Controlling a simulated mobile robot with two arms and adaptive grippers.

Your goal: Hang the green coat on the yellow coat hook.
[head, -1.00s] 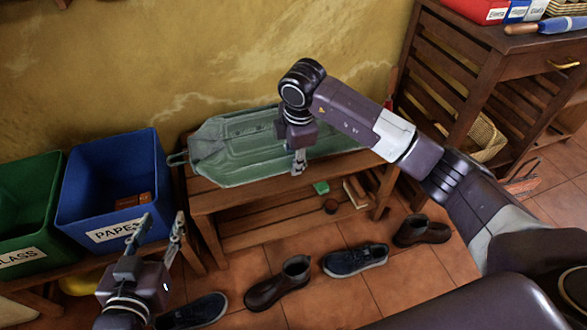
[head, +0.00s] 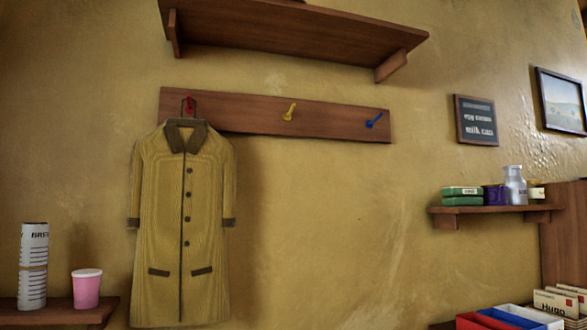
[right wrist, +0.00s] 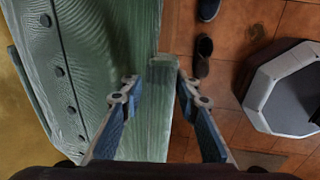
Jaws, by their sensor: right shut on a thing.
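The yellow coat hook (head: 289,112) is in the middle of a brown wall board in the head view, with nothing on it. The green coat (right wrist: 95,45) fills the left and middle of the right wrist view, with a row of dark buttons along it. My right gripper (right wrist: 156,84) is shut on the green coat, a narrow part of which lies between its fingers. The coat's hanger is not visible there. The head view shows neither gripper, and my left gripper is out of view.
A yellow coat (head: 183,220) hangs from the red hook (head: 189,104) on the left. The blue hook (head: 374,120) is bare. A wooden shelf (head: 300,38) juts out above the hook board (head: 335,120). Shoes (right wrist: 203,58) stand on the tiled floor.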

